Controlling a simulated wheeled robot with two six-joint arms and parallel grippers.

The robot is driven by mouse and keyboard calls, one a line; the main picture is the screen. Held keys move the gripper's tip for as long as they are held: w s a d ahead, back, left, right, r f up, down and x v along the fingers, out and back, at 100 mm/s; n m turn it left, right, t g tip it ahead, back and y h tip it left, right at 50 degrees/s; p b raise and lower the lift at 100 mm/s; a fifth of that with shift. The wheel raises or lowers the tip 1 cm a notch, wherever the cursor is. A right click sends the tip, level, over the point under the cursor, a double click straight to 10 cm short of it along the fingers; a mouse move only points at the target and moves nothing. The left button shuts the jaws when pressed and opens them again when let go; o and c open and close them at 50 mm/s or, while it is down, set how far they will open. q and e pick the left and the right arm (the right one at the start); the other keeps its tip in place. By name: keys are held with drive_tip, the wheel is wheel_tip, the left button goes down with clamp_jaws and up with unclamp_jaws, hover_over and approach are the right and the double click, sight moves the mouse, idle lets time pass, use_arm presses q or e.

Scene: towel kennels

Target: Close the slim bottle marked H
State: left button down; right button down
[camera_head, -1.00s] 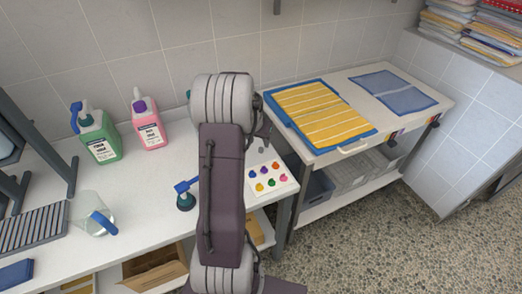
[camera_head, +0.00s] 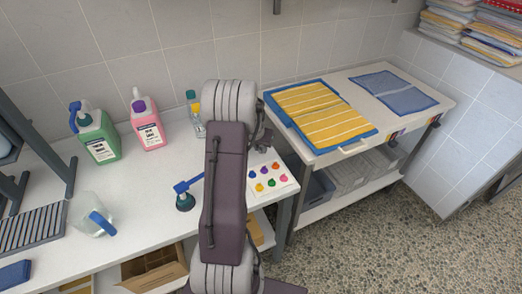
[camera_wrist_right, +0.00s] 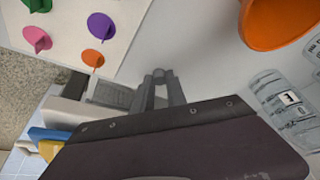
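Two slim clear bottles stand at the back of the bench, one with a teal top (camera_head: 191,97) and one with a yellow top (camera_head: 196,112); my right arm partly covers them. I cannot read an H on either. In the right wrist view, a clear ribbed bottle (camera_wrist_right: 286,105) with a small white label shows at the right edge; its mark is unclear. An orange round thing (camera_wrist_right: 272,20) is close above it. My right gripper (camera_wrist_right: 160,78) shows two grey fingers with nothing visible between them; their opening is unclear. My left gripper is not in view.
A white card (camera_head: 282,187) with several coloured winged pieces lies right of my arm. Green (camera_head: 100,140) and pink (camera_head: 149,128) jugs, a blue-handled tool (camera_head: 186,199) and a clear pitcher (camera_head: 90,208) are left. A cart (camera_head: 350,148) with a yellow-striped towel stands right.

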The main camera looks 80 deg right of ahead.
sight(260, 149)
drive_tip(key=shift+r, duration=0.6)
wheel_tip(260, 149, up, 3)
drive_tip(key=shift+d+p, duration=0.1)
drive_tip(key=shift+p, duration=0.4)
use_arm(q)
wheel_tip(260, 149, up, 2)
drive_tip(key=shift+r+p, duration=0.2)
drive_tip(key=shift+p, duration=0.45)
use_arm(e)
drive_tip(key=s+a+r, duration=0.4)
drive_tip(key=s+r, duration=0.2)
drive_tip(key=s, duration=0.5)
drive_tip(key=shift+r, duration=0.4)
drive_tip(key=shift+a, duration=0.1)
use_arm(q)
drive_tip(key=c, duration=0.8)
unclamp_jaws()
use_arm(e)
drive_tip(key=shift+w, duration=0.15)
